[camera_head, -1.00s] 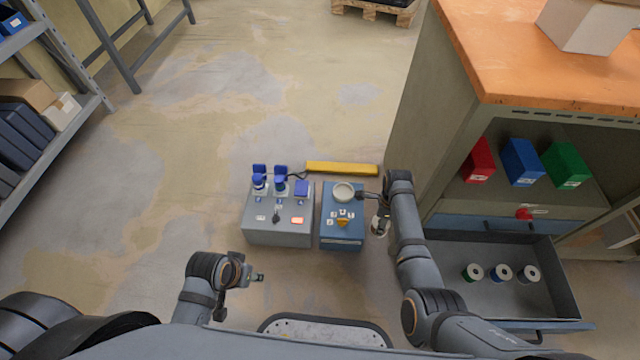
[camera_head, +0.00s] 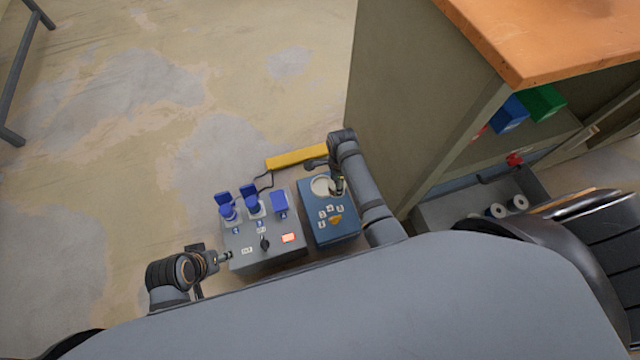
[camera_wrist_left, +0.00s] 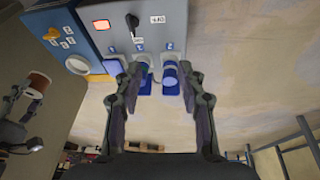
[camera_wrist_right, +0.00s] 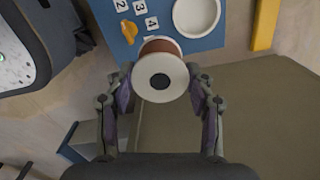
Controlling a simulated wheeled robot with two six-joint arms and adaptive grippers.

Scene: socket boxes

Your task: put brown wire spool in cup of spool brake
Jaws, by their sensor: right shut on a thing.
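The brown wire spool (camera_wrist_right: 160,76) has white flanges and sits between the fingers of my right gripper (camera_wrist_right: 161,92), which is shut on it. It also shows at the left of the left wrist view (camera_wrist_left: 38,86). The blue spool brake (camera_head: 335,226) has a round white cup (camera_head: 321,187) at its far end, numbered labels and an orange knob. In the right wrist view the cup (camera_wrist_right: 197,14) looks empty, just beyond the spool and to its right. In the head view my right gripper (camera_head: 338,184) is beside the cup. My left gripper (camera_head: 226,256) is open and empty near the grey box's front left.
A grey socket box (camera_head: 262,240) with blue-capped sockets stands left of the brake. A yellow bar (camera_head: 297,157) lies behind. The cabinet (camera_head: 410,110) rises to the right, with an open drawer (camera_head: 436,215) holding other spools.

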